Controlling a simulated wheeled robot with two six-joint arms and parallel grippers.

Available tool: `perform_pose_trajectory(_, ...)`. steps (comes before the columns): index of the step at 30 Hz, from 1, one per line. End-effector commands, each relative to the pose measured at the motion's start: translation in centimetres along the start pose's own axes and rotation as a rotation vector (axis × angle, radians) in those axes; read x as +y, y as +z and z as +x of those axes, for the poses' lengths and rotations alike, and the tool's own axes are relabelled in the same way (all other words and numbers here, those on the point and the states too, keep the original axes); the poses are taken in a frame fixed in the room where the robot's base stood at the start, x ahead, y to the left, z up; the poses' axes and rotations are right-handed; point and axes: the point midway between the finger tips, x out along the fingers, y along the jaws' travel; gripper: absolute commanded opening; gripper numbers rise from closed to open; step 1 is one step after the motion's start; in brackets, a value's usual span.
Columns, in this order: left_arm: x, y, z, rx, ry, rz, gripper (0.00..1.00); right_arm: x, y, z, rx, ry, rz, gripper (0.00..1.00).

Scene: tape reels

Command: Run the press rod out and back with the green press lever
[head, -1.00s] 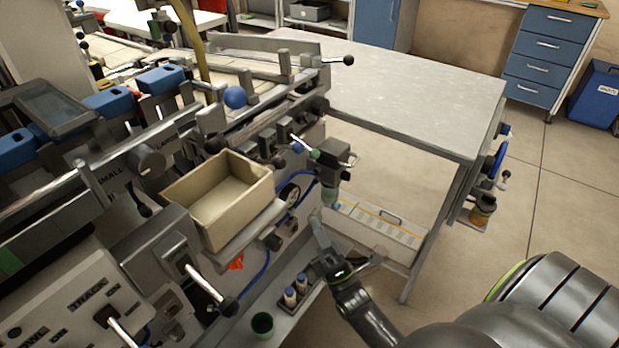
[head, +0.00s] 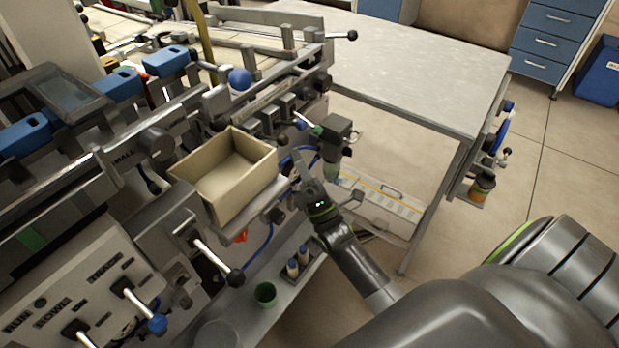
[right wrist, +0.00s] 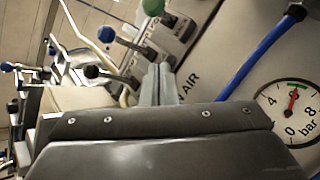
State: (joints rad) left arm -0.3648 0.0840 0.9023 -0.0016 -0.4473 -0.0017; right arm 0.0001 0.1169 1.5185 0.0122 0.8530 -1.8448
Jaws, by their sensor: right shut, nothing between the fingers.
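The green knob (right wrist: 116,5) of a lever shows at the top edge of the right wrist view, cut off by the frame. In the head view a small green spot (head: 317,130) shows by the dark valve-like block (head: 336,128) at the machine's right end; it looks like the same knob. My right gripper (head: 299,165) is shut and empty, raised in front of the machine's side, below and left of that spot. Its closed fingers (right wrist: 157,84) point toward the panel with the levers, apart from the green knob. I cannot make out the press rod. My left gripper is out of view.
A blue hose (right wrist: 259,62) and a pressure gauge (right wrist: 290,112) sit close right of the fingers. A beige bin (head: 228,180) stands left of the gripper. Blue (right wrist: 105,34) and black (right wrist: 92,72) lever knobs are nearby. A grey table (head: 420,75) stands behind.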

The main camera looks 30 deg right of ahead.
Motion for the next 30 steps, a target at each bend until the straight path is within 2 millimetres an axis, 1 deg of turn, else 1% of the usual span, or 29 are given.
perform_pose_trajectory(1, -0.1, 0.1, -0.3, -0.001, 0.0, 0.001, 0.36, 0.1, 0.8, 0.5, 0.003, -0.001, -0.003, 0.0)
perform_pose_trajectory(3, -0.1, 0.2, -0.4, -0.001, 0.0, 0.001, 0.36, 0.1, 1.9, 0.7, 0.004, -0.001, -0.004, 0.0)
perform_pose_trajectory(6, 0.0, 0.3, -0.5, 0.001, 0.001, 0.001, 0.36, 0.0, 3.0, 0.9, 0.003, -0.001, -0.003, 0.0)
perform_pose_trajectory(9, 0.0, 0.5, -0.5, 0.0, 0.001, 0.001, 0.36, 0.0, 3.6, 1.0, 0.002, -0.002, -0.002, 0.0)
perform_pose_trajectory(13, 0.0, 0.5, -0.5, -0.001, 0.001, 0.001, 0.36, 0.0, 3.9, 1.0, 0.001, -0.002, 0.0, 0.0)
perform_pose_trajectory(23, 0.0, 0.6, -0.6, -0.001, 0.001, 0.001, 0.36, 0.0, 3.9, 1.0, 0.002, -0.004, -0.001, 0.0)
perform_pose_trajectory(30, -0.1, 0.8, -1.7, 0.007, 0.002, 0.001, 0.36, 0.5, 4.2, 1.3, 0.023, -0.031, -0.009, 0.0)
